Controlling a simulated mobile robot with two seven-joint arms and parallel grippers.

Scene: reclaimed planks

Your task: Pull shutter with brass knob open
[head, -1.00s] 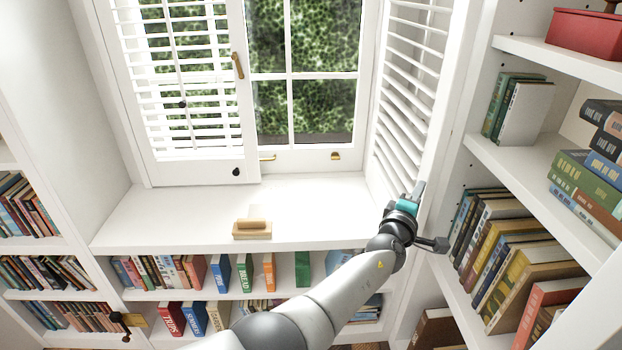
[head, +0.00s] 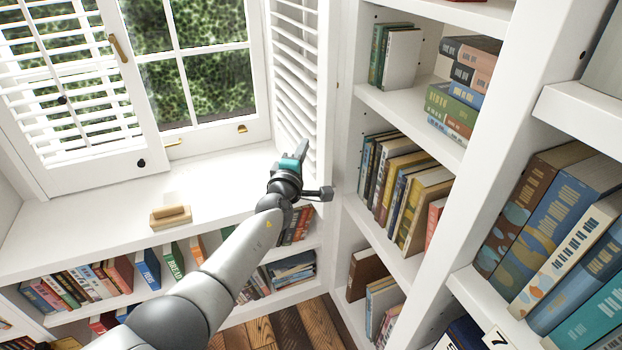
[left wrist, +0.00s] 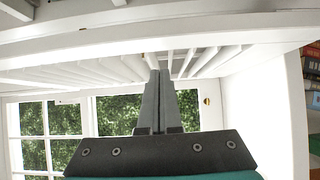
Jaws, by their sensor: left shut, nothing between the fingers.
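The right-hand white louvred shutter (head: 294,62) stands swung out from the window, along the right side of the recess. My left gripper (head: 301,149) is shut and empty at the lower part of this shutter; I cannot tell whether it touches it. In the left wrist view the shut fingers (left wrist: 158,100) point toward the slats (left wrist: 115,68). A small brass fitting (left wrist: 207,101) shows right of the fingers; I cannot tell if it is the shutter's knob. The left-hand shutter (head: 85,182) covers the window's left part and bears a black knob (head: 141,163). My right gripper is out of view.
A wooden block with a rounded handle (head: 170,216) lies on the white sill (head: 100,216). Brass fittings (head: 242,128) sit on the window frame. Shelves of books (head: 410,190) stand close on the right, and more books (head: 85,283) are below the sill.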

